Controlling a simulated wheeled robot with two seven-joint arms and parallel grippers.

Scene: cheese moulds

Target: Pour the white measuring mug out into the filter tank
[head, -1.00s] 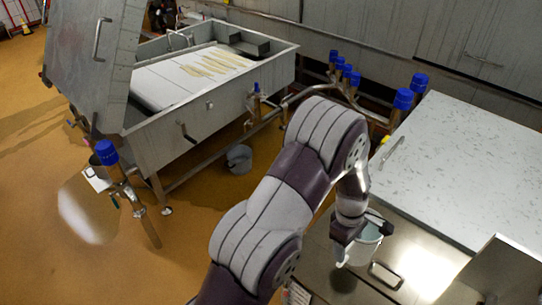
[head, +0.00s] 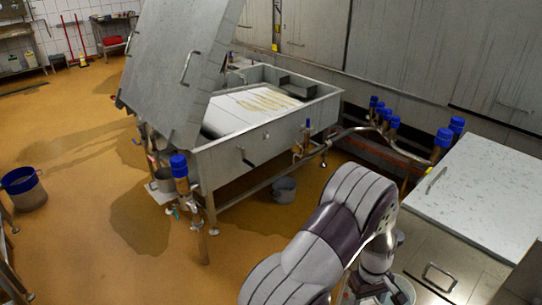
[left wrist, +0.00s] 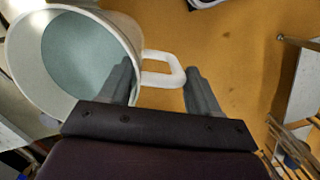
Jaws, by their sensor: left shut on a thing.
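The white measuring mug (left wrist: 143,30) fills the upper left of the left wrist view, its handle (left wrist: 165,72) between my fingers. A pale blue-green surface (left wrist: 85,55) shows inside it; I cannot tell liquid from bare wall. My left gripper (left wrist: 161,75) is shut on the mug. In the head view the mug (head: 405,290) is at the bottom edge, partly hidden by my left gripper (head: 368,287). The filter tank (head: 262,150) looks like the large steel basin further back, with a white bed and yellowish streaks; it is well apart from the mug. My right gripper is out of view.
A raised steel lid (head: 185,75) stands at the tank's left. Blue-capped valves (head: 181,180) and pipes stand around the tank. A grey bucket (head: 284,190) is on the floor below it. A steel counter (head: 480,190) is at right. Open floor (head: 90,240) lies left.

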